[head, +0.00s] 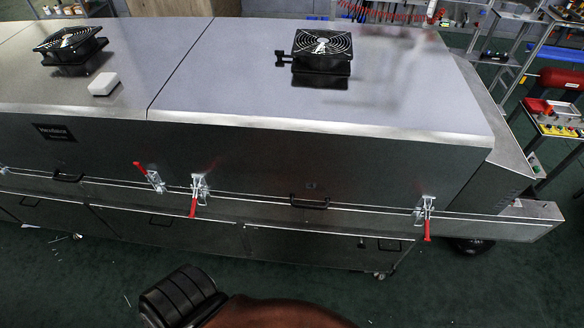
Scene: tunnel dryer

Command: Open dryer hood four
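The long metal tunnel dryer runs across the head view. Its rightmost hood section (330,160) has a pale top and a dark front face, and looks closed on the lower body. I cannot read a number on it. A black handle (310,202) sits low on its front. A left toggle latch (198,188) and a right toggle latch (426,211) sit near its front ends, both with red levers pointing down. Neither of my grippers is in view.
The neighbouring hood (110,140) has a latch (151,177) with its red lever slanting up left. Fans (321,50) stand on both hoods, and a white block (103,84) lies on the left one. Shelving with tools stands at the right (560,110). Green floor in front is largely clear.

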